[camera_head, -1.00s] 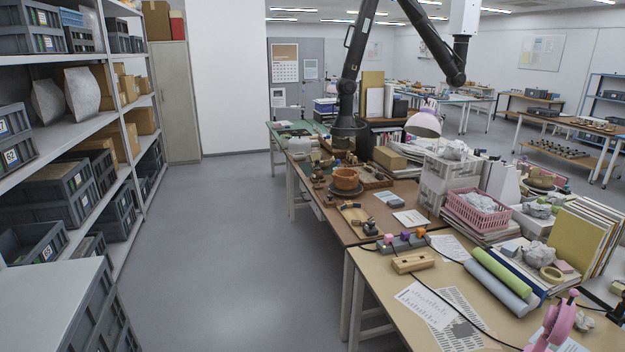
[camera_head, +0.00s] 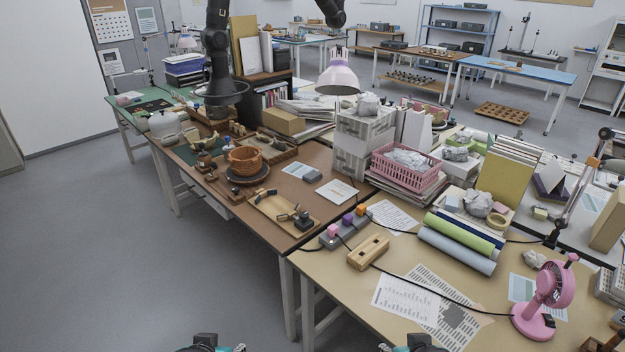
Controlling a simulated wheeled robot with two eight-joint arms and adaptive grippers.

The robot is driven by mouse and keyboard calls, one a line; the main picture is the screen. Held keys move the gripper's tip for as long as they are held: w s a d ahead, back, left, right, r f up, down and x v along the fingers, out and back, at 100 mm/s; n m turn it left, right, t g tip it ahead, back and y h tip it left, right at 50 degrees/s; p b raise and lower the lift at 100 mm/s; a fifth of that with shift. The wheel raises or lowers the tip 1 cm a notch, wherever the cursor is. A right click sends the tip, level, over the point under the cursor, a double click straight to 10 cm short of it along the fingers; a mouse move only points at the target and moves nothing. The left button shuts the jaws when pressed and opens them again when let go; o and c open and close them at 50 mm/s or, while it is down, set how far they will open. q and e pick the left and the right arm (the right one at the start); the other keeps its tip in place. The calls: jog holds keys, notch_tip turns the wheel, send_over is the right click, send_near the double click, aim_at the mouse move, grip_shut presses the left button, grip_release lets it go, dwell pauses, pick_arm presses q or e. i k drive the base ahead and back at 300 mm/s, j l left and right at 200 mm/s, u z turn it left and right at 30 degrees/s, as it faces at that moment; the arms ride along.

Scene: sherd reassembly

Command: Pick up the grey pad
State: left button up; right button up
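A small flat grey block, likely the grey pad (camera_head: 312,177), lies on the brown tabletop (camera_head: 262,213). It is beside a pale blue card (camera_head: 297,170) and left of a white sheet (camera_head: 338,191). My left gripper (camera_head: 212,346) and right gripper (camera_head: 412,346) show only in part at the bottom edge. Both are far from the grey block, over the floor side of the tables. Their fingers are cut off by the frame, so I cannot tell whether they are open.
A terracotta pot (camera_head: 244,160) and a wooden tray of tools (camera_head: 270,208) are near the block. The tan table (camera_head: 330,270) in front holds a wooden block (camera_head: 368,252), papers and a pink fan (camera_head: 545,295). Floor at left is clear.

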aim_at(311, 176)
jog(key=i+j+z, duration=0.1)
jog(key=z, duration=0.3)
jog(key=i+j+z, duration=0.1)
jog(key=z, duration=0.3)
jog(key=j+z, duration=0.25)
jog(key=z, duration=0.15)
jog(key=i+j+z, duration=0.1)
jog(key=z, duration=0.3)
jog(key=j, duration=0.1)
